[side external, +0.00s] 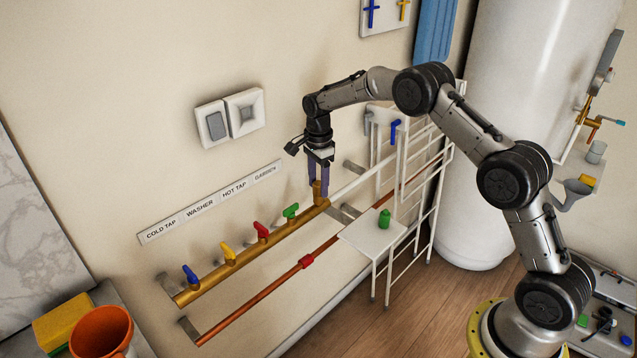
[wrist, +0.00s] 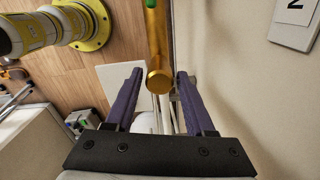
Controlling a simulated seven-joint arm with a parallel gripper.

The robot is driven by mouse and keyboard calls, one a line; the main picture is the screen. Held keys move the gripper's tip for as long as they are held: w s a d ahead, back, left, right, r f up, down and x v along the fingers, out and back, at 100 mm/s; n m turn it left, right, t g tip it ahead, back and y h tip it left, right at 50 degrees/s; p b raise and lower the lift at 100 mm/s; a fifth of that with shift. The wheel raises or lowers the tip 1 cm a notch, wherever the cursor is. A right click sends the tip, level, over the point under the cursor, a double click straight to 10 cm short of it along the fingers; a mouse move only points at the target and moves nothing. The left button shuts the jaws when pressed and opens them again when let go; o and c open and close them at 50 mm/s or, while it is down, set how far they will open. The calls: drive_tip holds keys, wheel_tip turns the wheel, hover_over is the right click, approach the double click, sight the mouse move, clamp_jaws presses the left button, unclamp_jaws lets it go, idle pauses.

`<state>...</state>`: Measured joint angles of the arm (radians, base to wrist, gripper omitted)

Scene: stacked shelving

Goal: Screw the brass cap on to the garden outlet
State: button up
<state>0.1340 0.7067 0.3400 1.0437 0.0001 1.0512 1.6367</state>
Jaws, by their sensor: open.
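The brass manifold (side external: 250,257) runs along the wall with blue, yellow, red and green handles. An upright brass piece (side external: 319,187) stands at its right end, under the GARDEN end of the label strip (side external: 210,203). My gripper (side external: 318,193) points down over this piece, with its purple fingers on either side. In the wrist view the round brass end (wrist: 159,82) lies between the open fingertips (wrist: 159,74), with gaps on both sides. I cannot tell whether this piece is the cap, the outlet, or the cap on the outlet.
A white shelf (side external: 362,240) with a green piece (side external: 384,218) is right of the manifold, in front of a white rack (side external: 425,190). A copper pipe (side external: 265,290) runs below. An orange bucket (side external: 101,333) and yellow sponge (side external: 62,320) are at lower left.

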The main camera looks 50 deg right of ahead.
drive_tip(key=n, duration=1.1)
drive_tip(key=shift+n, duration=0.3)
clamp_jaws()
drive_tip(key=m, duration=0.4)
drive_tip(key=shift+o, duration=1.8)
unclamp_jaws()
